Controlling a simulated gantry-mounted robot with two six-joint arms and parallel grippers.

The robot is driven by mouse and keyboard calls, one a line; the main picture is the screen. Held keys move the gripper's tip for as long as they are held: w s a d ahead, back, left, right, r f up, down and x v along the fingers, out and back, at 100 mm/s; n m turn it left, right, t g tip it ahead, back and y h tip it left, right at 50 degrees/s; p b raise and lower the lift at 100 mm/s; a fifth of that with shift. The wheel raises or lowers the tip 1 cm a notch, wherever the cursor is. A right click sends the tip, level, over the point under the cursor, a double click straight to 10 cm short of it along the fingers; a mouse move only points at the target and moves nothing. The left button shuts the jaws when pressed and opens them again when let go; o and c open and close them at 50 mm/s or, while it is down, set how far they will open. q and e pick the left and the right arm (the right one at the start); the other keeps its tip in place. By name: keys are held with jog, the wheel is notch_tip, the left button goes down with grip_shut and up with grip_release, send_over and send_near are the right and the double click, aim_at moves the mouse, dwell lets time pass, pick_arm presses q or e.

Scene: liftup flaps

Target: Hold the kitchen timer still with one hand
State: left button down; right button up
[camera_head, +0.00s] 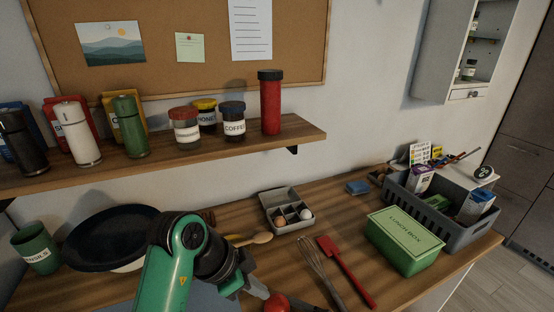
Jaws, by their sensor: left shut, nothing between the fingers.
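My left gripper (262,291) reaches in from the bottom centre, shut and empty, pointing down to the right over the counter. A rounded red object (277,304) lies just beyond its fingertips, mostly cut off by the bottom edge. A small round dark-faced item (484,173) sits on the white surface at the far right. I cannot tell for certain which of these is the kitchen timer, or whether my fingertips touch the red object. My right gripper is not in view.
A whisk (318,268) and red spatula (345,272) lie right of my gripper. Behind are an egg box (283,200) and wooden spoon (258,239). A green tin (404,243) and grey crate (455,232) stand right, a dark pan (105,237) left. A shelf (300,134) overhangs the back left.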

aim_at(267, 305)
pick_arm(q)
jog(key=shift+f, duration=3.5)
jog(key=shift+w+d, duration=0.1)
jog(key=shift+d, duration=0.05)
jog(key=shift+w, duration=0.25)
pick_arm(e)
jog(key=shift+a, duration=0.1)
pick_arm(q)
jog(key=shift+w, duration=0.25)
jog(key=shift+a, duration=0.25)
jog(key=shift+s+a, duration=0.1)
jog(key=shift+a, duration=0.25)
notch_tip(267, 305, up, 6)
